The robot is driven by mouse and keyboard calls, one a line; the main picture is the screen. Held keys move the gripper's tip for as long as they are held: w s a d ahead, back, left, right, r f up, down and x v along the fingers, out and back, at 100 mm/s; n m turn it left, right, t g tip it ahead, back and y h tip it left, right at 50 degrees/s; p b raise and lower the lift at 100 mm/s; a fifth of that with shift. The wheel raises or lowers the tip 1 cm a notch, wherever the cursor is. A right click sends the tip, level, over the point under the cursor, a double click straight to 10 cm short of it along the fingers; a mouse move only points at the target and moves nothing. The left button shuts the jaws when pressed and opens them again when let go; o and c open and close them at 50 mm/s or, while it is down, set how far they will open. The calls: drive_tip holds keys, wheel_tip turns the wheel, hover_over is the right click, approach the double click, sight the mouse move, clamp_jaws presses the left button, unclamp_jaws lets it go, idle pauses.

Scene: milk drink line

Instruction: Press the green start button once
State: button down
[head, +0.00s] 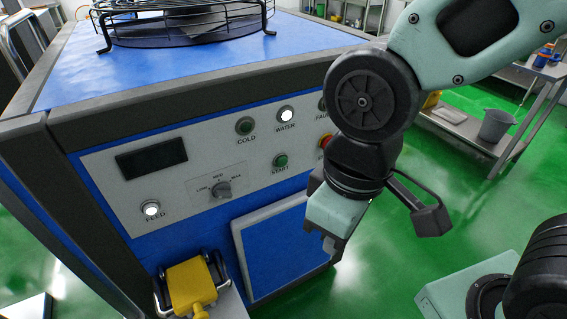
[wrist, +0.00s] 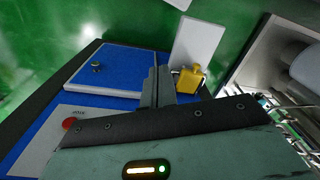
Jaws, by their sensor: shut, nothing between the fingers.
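The green start button (head: 281,160) sits on the grey control panel (head: 185,172) above its START label in the head view. My gripper (head: 331,246) is shut and empty. It hangs pointing down, in the picture to the right of and below the button, apart from it. In the wrist view the shut fingers (wrist: 157,84) show against the blue machine front. The start button is not seen in the wrist view, where my gripper's body covers part of the panel.
A red stop button (head: 325,141) is partly behind my arm. A yellow connector (head: 190,283) juts out below. A wire guard (head: 180,14) stands on top.

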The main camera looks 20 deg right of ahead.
drive_tip(key=w+a+f+m+t+y+b, duration=0.2)
drive_tip(key=w+a+f+y, duration=0.1)
drive_tip(key=w+a+f, duration=0.5)
drive_tip(key=m+t+h+b, duration=0.2)
drive_tip(key=t+h+b, duration=0.2)
drive_tip(key=t+h, duration=1)
approach(282, 162)
drive_tip(key=s+d, duration=0.5)
drive_tip(key=d, duration=0.3)
drive_tip(key=shift+w+a+r, duration=0.2)
drive_tip(key=shift+r, duration=0.05)
drive_tip(key=shift+w, duration=0.15)
drive_tip(key=w+a, duration=0.2)
drive_tip(key=w, duration=0.6)
drive_tip(key=shift+w, duration=0.15)
